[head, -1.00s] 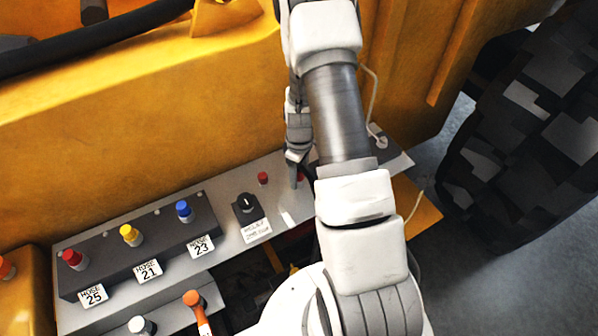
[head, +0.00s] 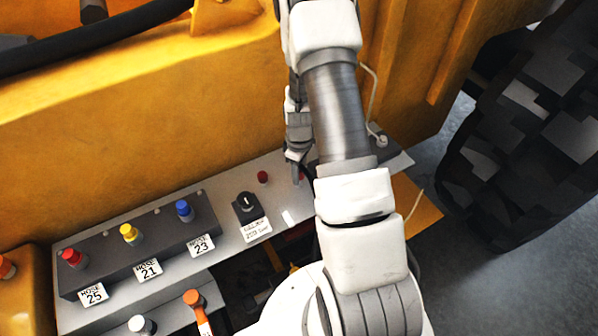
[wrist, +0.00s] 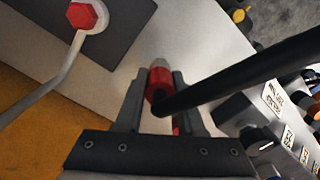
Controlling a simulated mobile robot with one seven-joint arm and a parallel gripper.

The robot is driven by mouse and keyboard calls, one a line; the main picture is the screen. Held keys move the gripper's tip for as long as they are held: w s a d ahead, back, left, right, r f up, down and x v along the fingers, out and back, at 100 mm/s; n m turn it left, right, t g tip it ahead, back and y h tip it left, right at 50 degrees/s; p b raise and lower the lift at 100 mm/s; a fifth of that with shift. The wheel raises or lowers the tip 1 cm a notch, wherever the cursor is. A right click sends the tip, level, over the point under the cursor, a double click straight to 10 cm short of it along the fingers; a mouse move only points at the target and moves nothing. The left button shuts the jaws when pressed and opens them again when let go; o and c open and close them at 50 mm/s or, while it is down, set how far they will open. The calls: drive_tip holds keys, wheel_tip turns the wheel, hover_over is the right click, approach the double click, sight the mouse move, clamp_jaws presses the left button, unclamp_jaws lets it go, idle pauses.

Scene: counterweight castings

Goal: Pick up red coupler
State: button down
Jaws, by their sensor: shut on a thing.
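The red coupler (wrist: 158,80) is a short red cylinder with a pale metal end, and a black hose runs off from it to the upper right in the wrist view. My gripper (wrist: 158,92) has its two grey fingers on either side of it and is shut on it. In the head view my gripper (head: 296,172) is low over the right part of the grey panel, and my arm hides most of the coupler (head: 301,177). I cannot tell whether the coupler touches the panel.
The grey panel (head: 226,199) holds a black rotary switch (head: 246,204), a small red knob (head: 263,177) and a dark block (head: 158,243) with red, yellow and blue fittings above hose labels. A yellow machine body (head: 150,140) rises behind. A large tyre (head: 525,130) stands at right.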

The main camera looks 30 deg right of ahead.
drive_tip(key=shift+r, duration=0.1)
drive_tip(key=shift+r, duration=0.7)
wheel_tip(320, 180, up, 2)
drive_tip(key=shift+w+r+b, duration=0.1)
drive_tip(key=shift+b, duration=0.35)
drive_tip(key=s+r+b, duration=0.1)
drive_tip(key=s+r, duration=0.6)
drive_tip(key=s, duration=0.5)
drive_tip(key=shift+d+r+b, duration=0.15)
drive_tip(key=shift+b, duration=0.15)
